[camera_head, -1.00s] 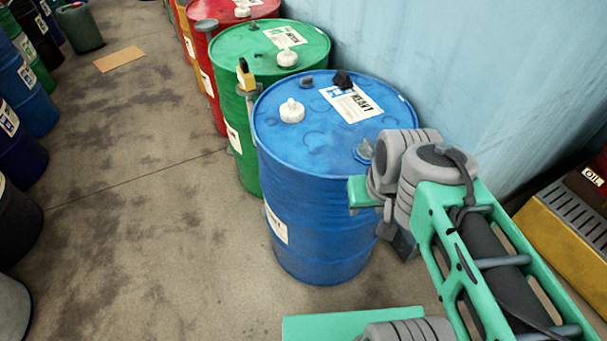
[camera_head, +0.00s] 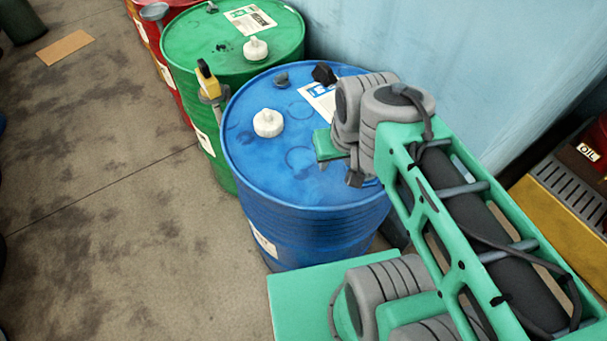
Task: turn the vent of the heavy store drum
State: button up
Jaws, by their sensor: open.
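A blue drum (camera_head: 250,170) stands upright closest to me, but its label (camera_head: 318,100) is partly covered and I cannot read which store it is. Its lid carries a white ribbed cap (camera_head: 268,122), a small dark bung (camera_head: 281,80) and a black knob-like fitting (camera_head: 323,73). I cannot tell for sure which fitting is the vent. My gripper (camera_head: 355,178) shows only as a small dark piece at the wrist, over the lid's right side in the picture. The rest of it is hidden behind my arm. It looks empty, and the jaws are open.
A green drum (camera_head: 195,100) stands close behind the blue one, with a yellow-handled tap (camera_head: 206,80) at the gap. Red drums (camera_head: 146,28) follow. A pale blue wall (camera_head: 450,60) is behind. A yellow grated tray (camera_head: 560,205) stands right.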

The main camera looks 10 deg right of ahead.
aim_at(279, 80)
jog(key=u, duration=0.35)
jog(key=k, duration=0.55)
jog(key=u, duration=1.5)
jog(key=i, duration=2.05)
jog(key=z, duration=1.25)
jog(key=i, duration=0.7)
jog(key=z, duration=0.65)
